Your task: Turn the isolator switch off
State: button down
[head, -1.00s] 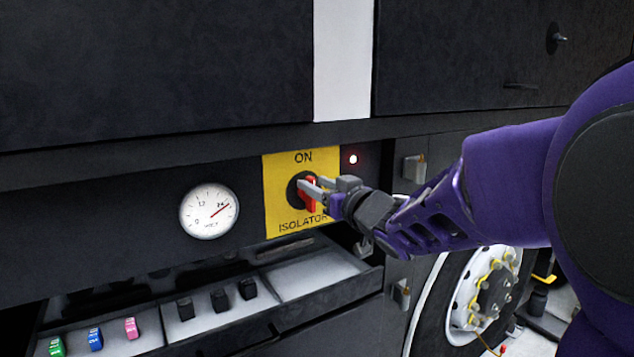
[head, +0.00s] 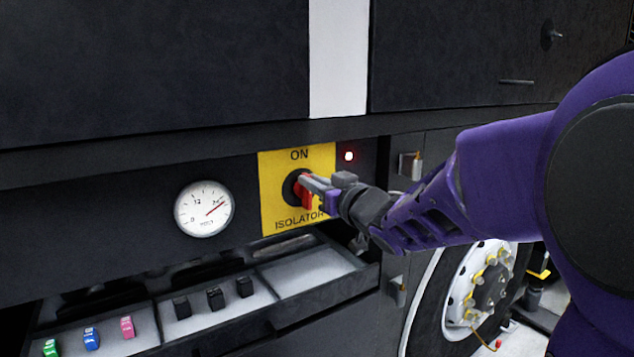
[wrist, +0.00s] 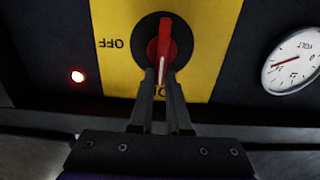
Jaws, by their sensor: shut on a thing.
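The isolator switch has a red handle (head: 306,192) on a dark round base, on a yellow plate (head: 268,212) marked ON at the top and ISOLATOR below. In the wrist view the red handle (wrist: 166,42) stands nearly upright, in line with the ON mark, which is partly hidden by my fingers. OFF shows upside down at the left of the plate there. My gripper (head: 312,184) is shut on the handle, reaching in from the right. In the wrist view my gripper (wrist: 162,80) has a finger on each side of the handle's near end.
A red lamp (head: 348,156) is lit right of the plate. A round volt gauge (head: 204,208) left of it reads near 24. Below, an open tray (head: 305,270) juts out, holding coloured and black fuses. A wheel (head: 480,290) is at the lower right.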

jog(key=shift+m+p, duration=0.3)
jog(key=shift+p, duration=0.1)
jog(key=shift+w+d+f+m+p, duration=0.35)
jog(key=shift+m+p, duration=1)
jog(key=shift+m, duration=1.5)
jog(key=shift+w+d+f+m+p, duration=0.2)
jog(key=shift+d+f+m+p, duration=0.3)
jog(key=shift+m+p, duration=1.6)
jog(key=shift+w+d+f+m+p, duration=0.3)
jog(key=shift+f+m+p, duration=0.25)
jog(key=shift+m, duration=3.1)
jog(key=c, duration=0.9)
grip_release()
